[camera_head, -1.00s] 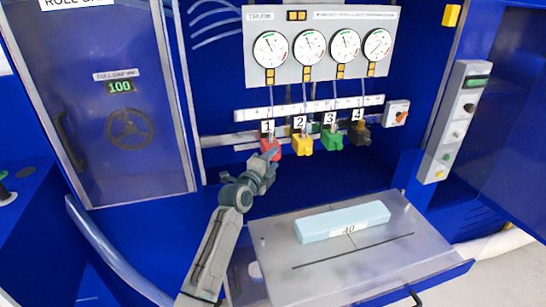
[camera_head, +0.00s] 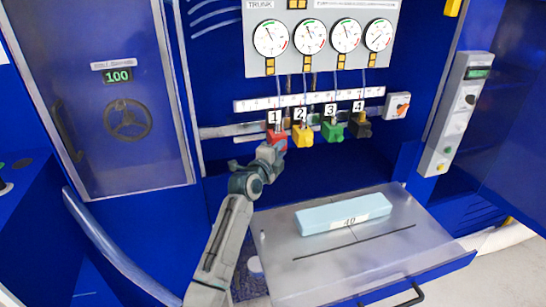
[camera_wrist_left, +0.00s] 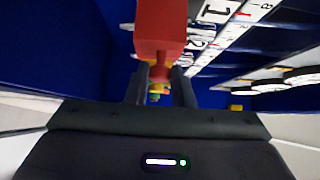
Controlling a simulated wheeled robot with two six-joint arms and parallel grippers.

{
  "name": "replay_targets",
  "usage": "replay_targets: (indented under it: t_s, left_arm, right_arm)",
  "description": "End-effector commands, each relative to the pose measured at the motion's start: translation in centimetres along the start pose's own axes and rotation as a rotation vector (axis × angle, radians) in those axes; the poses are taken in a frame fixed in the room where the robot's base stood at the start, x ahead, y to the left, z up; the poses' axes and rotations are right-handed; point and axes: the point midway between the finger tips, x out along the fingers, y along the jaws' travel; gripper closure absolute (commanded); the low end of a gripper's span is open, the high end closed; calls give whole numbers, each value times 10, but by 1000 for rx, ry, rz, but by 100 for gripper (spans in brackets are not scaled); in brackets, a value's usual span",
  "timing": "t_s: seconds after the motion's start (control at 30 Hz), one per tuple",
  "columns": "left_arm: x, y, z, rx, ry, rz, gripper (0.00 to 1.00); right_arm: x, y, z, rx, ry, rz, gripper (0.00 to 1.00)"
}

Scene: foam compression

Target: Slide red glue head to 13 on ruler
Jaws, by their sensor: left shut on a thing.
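The red glue head (camera_head: 278,138), labelled 1, hangs on the rail (camera_head: 222,131) at the left end of the row. It is close beside the yellow head (camera_head: 302,138). My left gripper (camera_head: 271,151) reaches up from below and is shut on the red head. In the left wrist view, the red head (camera_wrist_left: 161,32) stands between and beyond the dark fingers (camera_wrist_left: 161,88). The white ruler (camera_head: 312,100) runs above the heads. Its numbers are too small to read in the head view. My right gripper is not in view.
Green (camera_head: 332,130) and black (camera_head: 359,129) heads hang further right. Gauges (camera_head: 308,37) sit above the ruler. A light-blue foam block (camera_head: 343,214) marked 40 lies on the pulled-out tray (camera_head: 410,255) below. An orange-knobbed switch (camera_head: 397,106) is right of the ruler.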

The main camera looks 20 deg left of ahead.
Motion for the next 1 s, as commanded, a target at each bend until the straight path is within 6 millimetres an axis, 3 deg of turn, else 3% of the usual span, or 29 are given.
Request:
replay_targets:
  t_s: [0.03,0.17,0.57,0.6,0.7,1.0]
  left_arm:
    - [6,5,-7,-4,2,-4,100]
    - [17,3,-18,-2,2,-3,100]
    - [22,0,-22,-1,1,1,100]
    - [22,0,-22,-1,1,1,75]
    - [22,0,-22,-1,1,1,58]
    - [20,0,-22,-1,0,-1,58]
  right_arm:
    - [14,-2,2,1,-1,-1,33]
    - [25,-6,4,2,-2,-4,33]
    - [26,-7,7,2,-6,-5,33]
    - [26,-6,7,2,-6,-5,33]
    - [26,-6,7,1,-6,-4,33]
    - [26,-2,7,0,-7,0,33]
